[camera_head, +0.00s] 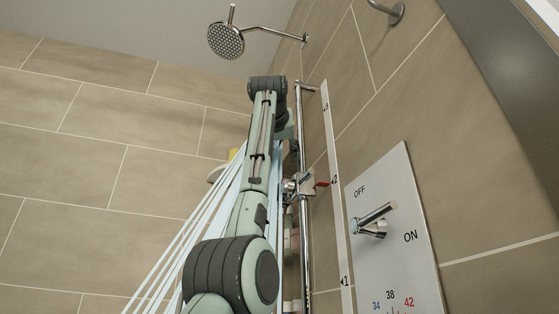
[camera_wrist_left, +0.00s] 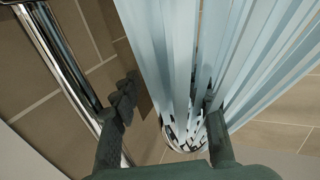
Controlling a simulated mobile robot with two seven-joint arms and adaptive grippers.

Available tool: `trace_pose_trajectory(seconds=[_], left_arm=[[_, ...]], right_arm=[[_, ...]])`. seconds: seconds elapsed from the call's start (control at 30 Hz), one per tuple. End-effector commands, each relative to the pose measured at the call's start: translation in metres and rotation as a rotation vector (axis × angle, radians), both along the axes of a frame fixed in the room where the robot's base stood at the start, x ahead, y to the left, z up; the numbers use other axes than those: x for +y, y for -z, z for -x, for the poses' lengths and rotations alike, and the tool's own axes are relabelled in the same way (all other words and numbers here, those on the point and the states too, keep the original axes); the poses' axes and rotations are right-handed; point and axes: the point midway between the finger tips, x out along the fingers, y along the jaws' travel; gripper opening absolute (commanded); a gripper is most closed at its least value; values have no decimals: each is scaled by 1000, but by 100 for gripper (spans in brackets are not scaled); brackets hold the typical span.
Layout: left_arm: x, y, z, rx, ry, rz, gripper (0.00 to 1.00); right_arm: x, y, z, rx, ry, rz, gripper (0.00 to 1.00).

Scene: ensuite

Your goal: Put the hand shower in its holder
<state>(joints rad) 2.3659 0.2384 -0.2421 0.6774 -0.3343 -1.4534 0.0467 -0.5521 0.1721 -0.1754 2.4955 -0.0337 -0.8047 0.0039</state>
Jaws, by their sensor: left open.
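The hand shower shows in the left wrist view as a round chrome-rimmed head (camera_wrist_left: 185,143), with pale blue strips like water jets fanning out from it. The chrome holder (camera_head: 301,185) with a red tab is on the vertical rail (camera_head: 304,140), just right of my arm. My left gripper (camera_wrist_left: 170,92) is open; its right finger overlaps the jets, and its left finger is near the rail. Whether it touches the shower cannot be told.
A control panel (camera_head: 410,265) with a chrome lever (camera_head: 375,220) marked OFF and ON is right of the rail. A fixed overhead shower (camera_head: 226,41) is above. A white numbered strip (camera_head: 335,180) runs beside the rail.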

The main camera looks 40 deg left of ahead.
Motion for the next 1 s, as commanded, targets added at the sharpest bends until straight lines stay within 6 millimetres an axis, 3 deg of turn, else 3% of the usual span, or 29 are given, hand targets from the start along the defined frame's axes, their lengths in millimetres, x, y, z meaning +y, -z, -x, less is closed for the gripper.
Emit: trace_pose_trajectory(seconds=[0.33, 0.7, 1.0], left_arm=[[-10, -2, 8, -2, 4, -4, 48], [-55, -1, 68, -3, 4, -2, 48], [-73, 0, 93, 0, 1, 0, 48]], right_arm=[[0, 0, 0, 1, 0, 0, 40], [0, 0, 0, 1, 0, 0, 40], [0, 0, 0, 1, 0, 0, 40]])
